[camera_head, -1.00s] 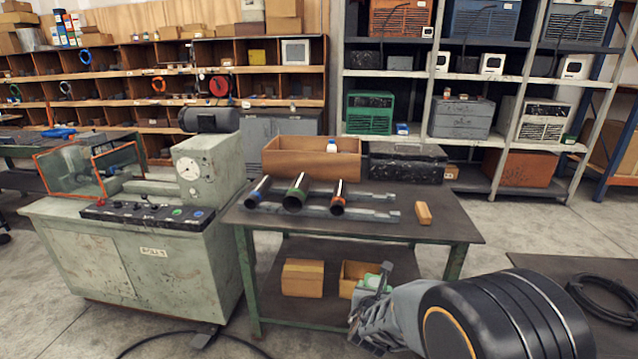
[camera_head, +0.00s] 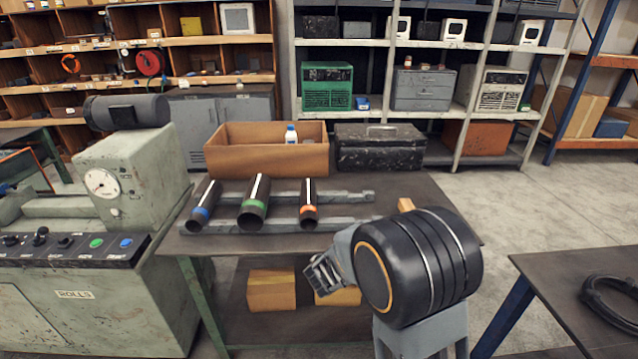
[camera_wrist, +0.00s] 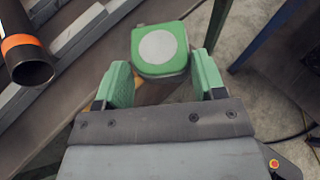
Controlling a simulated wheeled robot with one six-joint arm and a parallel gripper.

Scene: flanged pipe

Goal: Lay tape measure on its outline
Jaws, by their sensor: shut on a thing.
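The tape measure (camera_wrist: 160,46) is a green, rounded square case with a pale grey disc on its face. In the wrist view it sits between the green finger pads of my gripper (camera_wrist: 162,62), which is shut on it. In the head view my gripper (camera_head: 320,278) is in front of the near edge of the dark workbench (camera_head: 350,238), and the tape measure cannot be made out there. I see no tape measure outline in either view; my arm covers the right part of the bench.
Three pipes with blue (camera_head: 203,208), green (camera_head: 254,205) and orange (camera_head: 309,204) bands lie on grey rails. A wooden tray (camera_head: 265,158) and black toolbox (camera_head: 380,150) stand behind.

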